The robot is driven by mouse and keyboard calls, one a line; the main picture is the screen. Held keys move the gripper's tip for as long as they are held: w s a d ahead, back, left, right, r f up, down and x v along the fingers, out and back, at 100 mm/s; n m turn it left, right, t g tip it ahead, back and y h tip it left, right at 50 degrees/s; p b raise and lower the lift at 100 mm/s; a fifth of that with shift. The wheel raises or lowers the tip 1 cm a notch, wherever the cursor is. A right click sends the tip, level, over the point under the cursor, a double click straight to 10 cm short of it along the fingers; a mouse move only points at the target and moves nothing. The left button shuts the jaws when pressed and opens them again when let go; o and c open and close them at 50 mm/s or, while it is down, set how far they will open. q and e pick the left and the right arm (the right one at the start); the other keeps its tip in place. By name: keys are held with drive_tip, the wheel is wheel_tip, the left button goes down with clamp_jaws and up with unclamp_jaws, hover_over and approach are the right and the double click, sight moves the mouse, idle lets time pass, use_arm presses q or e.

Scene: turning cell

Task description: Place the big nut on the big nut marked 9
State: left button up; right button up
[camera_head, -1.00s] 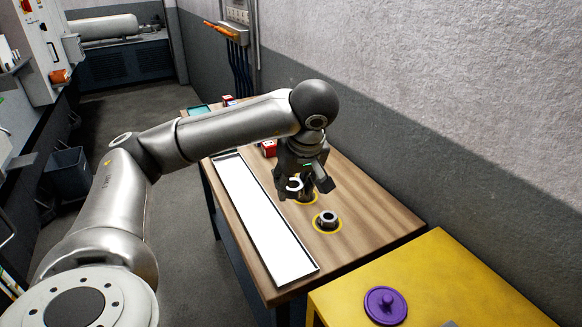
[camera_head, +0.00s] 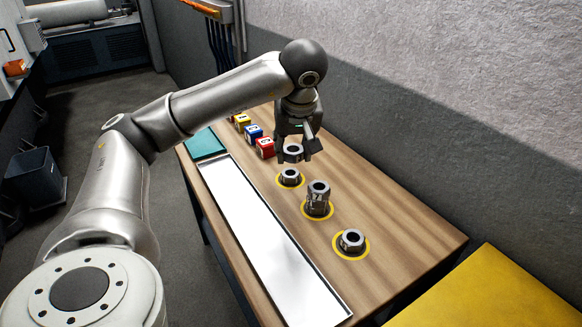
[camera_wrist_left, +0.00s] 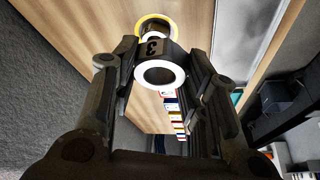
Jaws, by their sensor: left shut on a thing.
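My left gripper (camera_head: 298,152) is shut on a grey metal nut (camera_head: 293,155), held in the air just above and behind the farthest nut on the table. In the left wrist view the held nut (camera_wrist_left: 160,72) shows a black 3 and a bright ring face, between the fingers (camera_wrist_left: 158,72). The farthest nut (camera_head: 289,178) sits in a yellow ring; a nut in a yellow ring also shows beyond the held one in the wrist view (camera_wrist_left: 153,27). A taller stack of nuts (camera_head: 318,197) and a nearest nut (camera_head: 352,241) stand in their own yellow rings. I cannot read a 9. My right gripper is out of view.
A long white tray with a dark rim (camera_head: 265,240) lies along the left of the wooden table (camera_head: 410,235). Several coloured numbered blocks (camera_head: 265,148) and a teal item (camera_head: 205,143) are at the far end. A yellow surface (camera_head: 480,290) is at the near right. The table's right side is clear.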

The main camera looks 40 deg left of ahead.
use_arm(q)
approach(290, 171)
drive_tip(key=shift+w+a+f+p, duration=0.3)
drive_tip(key=shift+a+f+p, duration=0.05)
drive_tip(key=shift+a+f, duration=0.15)
drive_tip(key=shift+w+a+f, duration=0.25)
drive_tip(key=shift+w+f, duration=0.1)
drive_tip(key=shift+f, duration=0.15)
drive_tip(key=x, duration=0.2)
drive_tip(key=p+x, duration=0.1)
drive_tip(key=shift+s+d+f, duration=0.15)
drive_tip(key=shift+s+f, duration=0.05)
drive_tip(key=shift+f, duration=0.25)
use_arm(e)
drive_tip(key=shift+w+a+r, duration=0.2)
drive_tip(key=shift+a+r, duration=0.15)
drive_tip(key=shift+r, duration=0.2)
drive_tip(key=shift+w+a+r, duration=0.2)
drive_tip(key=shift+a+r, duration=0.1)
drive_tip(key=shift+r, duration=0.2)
use_arm(q)
drive_tip(key=shift+d, duration=0.1)
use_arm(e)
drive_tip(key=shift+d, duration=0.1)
